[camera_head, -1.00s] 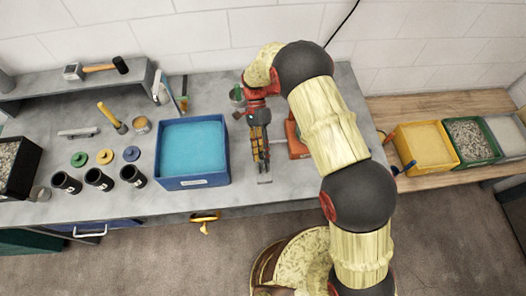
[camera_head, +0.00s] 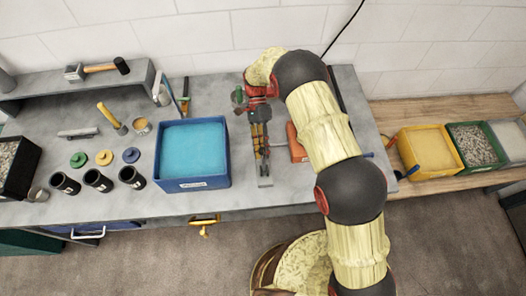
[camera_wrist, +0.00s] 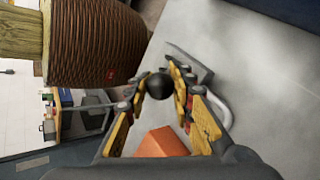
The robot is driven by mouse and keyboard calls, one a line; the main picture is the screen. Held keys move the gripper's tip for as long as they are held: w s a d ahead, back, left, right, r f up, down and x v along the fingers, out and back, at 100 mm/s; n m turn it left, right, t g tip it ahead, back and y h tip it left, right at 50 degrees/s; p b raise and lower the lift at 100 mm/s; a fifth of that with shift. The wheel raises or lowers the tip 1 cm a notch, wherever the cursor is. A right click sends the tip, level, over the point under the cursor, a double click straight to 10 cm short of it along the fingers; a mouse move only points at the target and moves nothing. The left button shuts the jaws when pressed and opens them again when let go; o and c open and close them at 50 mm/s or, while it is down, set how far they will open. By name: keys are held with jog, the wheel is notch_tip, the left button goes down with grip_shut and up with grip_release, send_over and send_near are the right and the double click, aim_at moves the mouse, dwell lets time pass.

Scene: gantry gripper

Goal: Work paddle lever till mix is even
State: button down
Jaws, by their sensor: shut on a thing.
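My gripper (camera_head: 264,155) points down over the bench, just right of the blue tub. In the wrist view the fingers (camera_wrist: 163,85) close around a round black knob (camera_wrist: 160,86). The knob sits between the fingertips; what it is fixed to is mostly hidden. An orange body (camera_head: 296,143) also stands right of my gripper in the head view, partly behind my arm. No paddle or mix can be made out clearly.
A blue tub (camera_head: 160,186) of light-blue contents stands left of my gripper. A yellow bin (camera_head: 427,150) and other bins stand on the wooden bench at right. The bench front is mostly clear.

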jog(key=shift+w+a, duration=0.1)
jog(key=shift+w, duration=0.15)
jog(key=c, duration=1.8)
grip_release()
jog(key=shift+w, duration=0.1)
jog(key=o, duration=0.3)
jog(key=shift+r, duration=0.1)
jog(key=v, duration=1.1)
jog(key=shift+w+r, duration=0.3)
jog(key=shift+a, duration=0.1)
jog(key=shift+c, duration=0.2)
